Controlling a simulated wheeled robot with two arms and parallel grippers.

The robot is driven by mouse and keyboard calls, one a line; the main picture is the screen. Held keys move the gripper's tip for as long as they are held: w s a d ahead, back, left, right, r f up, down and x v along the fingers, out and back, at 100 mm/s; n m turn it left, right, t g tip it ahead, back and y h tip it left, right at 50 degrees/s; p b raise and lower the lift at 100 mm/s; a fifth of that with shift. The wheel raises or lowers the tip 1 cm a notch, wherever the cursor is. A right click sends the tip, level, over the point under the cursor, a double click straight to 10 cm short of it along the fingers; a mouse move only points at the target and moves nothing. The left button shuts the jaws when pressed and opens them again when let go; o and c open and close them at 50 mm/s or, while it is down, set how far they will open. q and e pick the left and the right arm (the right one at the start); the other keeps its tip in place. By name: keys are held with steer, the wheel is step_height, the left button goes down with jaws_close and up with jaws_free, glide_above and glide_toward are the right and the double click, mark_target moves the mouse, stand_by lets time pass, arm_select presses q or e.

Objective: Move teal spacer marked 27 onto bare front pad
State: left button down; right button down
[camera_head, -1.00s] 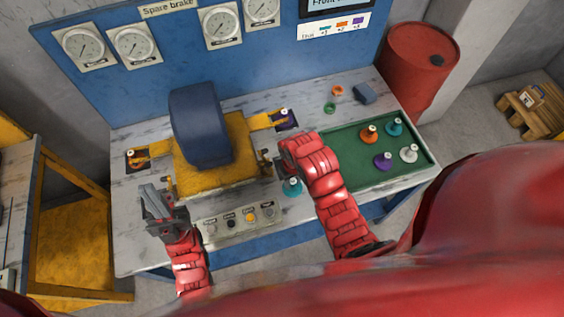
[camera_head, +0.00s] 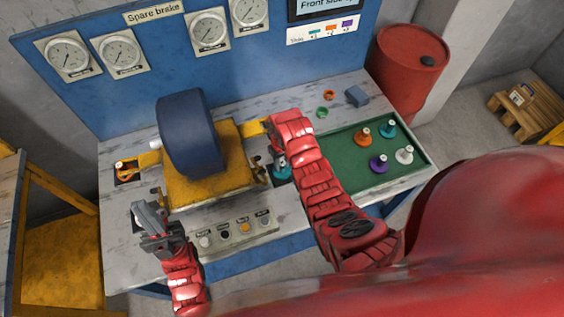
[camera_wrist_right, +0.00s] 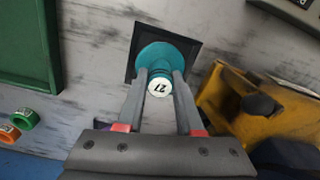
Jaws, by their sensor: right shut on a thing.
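The teal spacer (camera_head: 281,173) with a white numbered top is at the front right of the yellow brake base. In the right wrist view the spacer (camera_wrist_right: 160,60) is between the fingers of my right gripper (camera_wrist_right: 159,80), which is shut on it. Its flange is over the dark square front pad (camera_wrist_right: 193,45); I cannot tell whether it rests on it. In the head view my right arm hides most of that gripper. My left gripper (camera_head: 150,218) is open and empty at the table's front left.
The yellow base (camera_head: 205,188) carries a blue block (camera_head: 188,132). A button panel (camera_head: 238,230) lies in front.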

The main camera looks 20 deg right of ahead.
steer(key=shift+s+f, duration=0.1)
steer(key=shift+f, duration=0.25)
steer(key=shift+f, duration=0.15)
steer(key=c, duration=0.6)
jaws_free()
steer(key=shift+o, duration=0.2)
